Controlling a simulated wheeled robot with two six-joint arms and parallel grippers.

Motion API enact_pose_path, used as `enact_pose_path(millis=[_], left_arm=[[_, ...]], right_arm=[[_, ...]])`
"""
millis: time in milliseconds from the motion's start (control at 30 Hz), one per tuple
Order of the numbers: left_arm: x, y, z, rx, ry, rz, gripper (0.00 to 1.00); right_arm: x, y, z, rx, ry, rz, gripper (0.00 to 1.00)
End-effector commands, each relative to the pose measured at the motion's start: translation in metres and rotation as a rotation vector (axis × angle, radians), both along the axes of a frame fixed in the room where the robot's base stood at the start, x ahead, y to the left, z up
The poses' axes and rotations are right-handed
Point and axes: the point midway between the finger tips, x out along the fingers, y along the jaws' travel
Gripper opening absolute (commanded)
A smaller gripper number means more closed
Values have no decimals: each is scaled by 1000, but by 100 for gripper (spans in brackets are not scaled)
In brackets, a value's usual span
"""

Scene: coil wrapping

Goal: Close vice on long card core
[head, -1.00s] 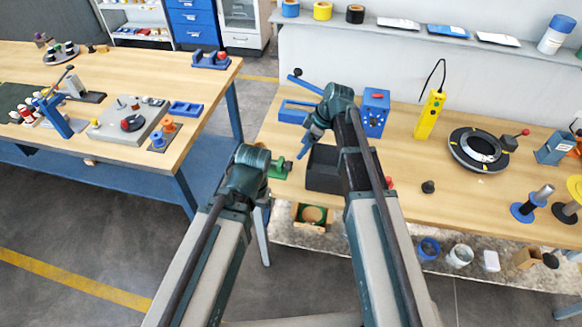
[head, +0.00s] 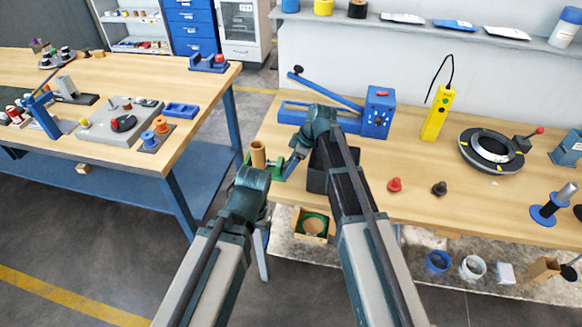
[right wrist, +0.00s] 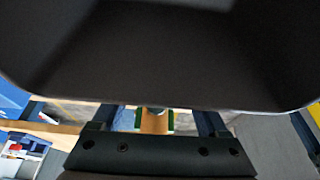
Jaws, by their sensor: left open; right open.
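The green vice (head: 281,171) stands at the left front corner of the right bench. The tan card core (head: 258,155) stands upright at the vice, and its lower part is hidden by my left wrist. My left gripper (head: 252,178) is low in front of the vice, open, its fingers mostly hidden. My right gripper (head: 293,166) is open and points down just right of the core, close to the vice. In the right wrist view the core (right wrist: 154,122) shows between my spread fingers, with green vice parts on both sides of it; I cannot tell whether anything touches.
A dark open bin (head: 318,178) stands right beside the vice under my right arm. Behind it are a blue lever tool (head: 330,112) and blue box (head: 378,112). A red knob (head: 394,185) and black knob (head: 439,188) lie to the right. A floor gap separates the left bench.

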Motion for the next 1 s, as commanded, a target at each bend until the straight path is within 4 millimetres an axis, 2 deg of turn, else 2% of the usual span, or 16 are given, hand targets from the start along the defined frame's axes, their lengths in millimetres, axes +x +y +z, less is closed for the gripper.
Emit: enact_pose_path(millis=[100, 500, 533, 767, 1000], left_arm=[[0, 0, 1, 0, 0, 0, 77], [0, 0, 1, 0, 0, 0, 77], [0, 0, 1, 0, 0, 0, 77], [0, 0, -1, 0, 0, 0, 77], [0, 0, -1, 0, 0, 0, 77]], right_arm=[[0, 0, 1, 0, 0, 0, 75], [0, 0, 1, 0, 0, 0, 3], [0, 0, 1, 0, 0, 0, 0], [5, -1, 0, 23, 72, -2, 0], [2, -1, 0, 38, 120, -1, 0]])
